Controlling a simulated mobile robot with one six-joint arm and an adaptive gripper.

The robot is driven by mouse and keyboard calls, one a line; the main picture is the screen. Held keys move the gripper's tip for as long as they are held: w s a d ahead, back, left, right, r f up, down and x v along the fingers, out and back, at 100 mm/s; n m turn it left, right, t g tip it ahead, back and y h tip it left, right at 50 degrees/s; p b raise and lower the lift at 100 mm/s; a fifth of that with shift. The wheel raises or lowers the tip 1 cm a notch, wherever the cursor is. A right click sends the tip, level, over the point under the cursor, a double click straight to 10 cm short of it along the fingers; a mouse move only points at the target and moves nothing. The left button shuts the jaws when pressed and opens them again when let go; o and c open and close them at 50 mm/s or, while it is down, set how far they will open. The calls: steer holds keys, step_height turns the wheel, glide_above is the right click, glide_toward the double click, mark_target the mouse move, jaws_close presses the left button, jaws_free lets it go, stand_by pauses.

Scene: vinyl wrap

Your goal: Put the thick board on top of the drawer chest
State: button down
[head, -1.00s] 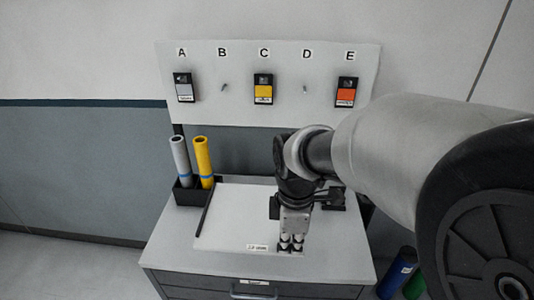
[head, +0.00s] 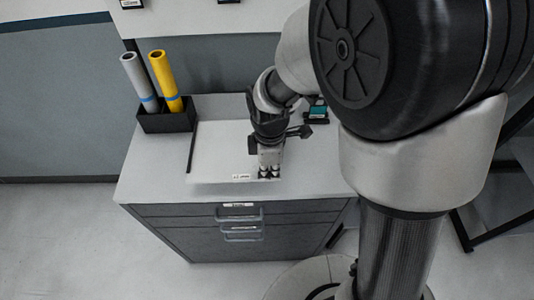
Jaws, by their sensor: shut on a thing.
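The thick board (head: 222,148) is a white rectangular sheet with a small label near its front edge. It is at the top of the grey drawer chest (head: 150,187); I cannot tell whether it rests fully on the surface or is slightly raised. My gripper (head: 269,174) points down at the board's front right corner and is shut on it. The fingers hide that corner.
A black holder (head: 166,122) with a grey roll (head: 138,80) and a yellow roll (head: 165,75) stands at the back left of the chest. A dark strip (head: 191,147) lies along the board's left edge. A teal-and-black item (head: 318,111) stands at the back right.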

mark_target(269, 177)
steer(key=shift+f+b, duration=0.75)
steer(key=shift+f, duration=1.8)
steer(key=shift+f, duration=0.2)
steer(key=c, duration=1.8)
jaws_free()
steer(key=shift+r, duration=0.1)
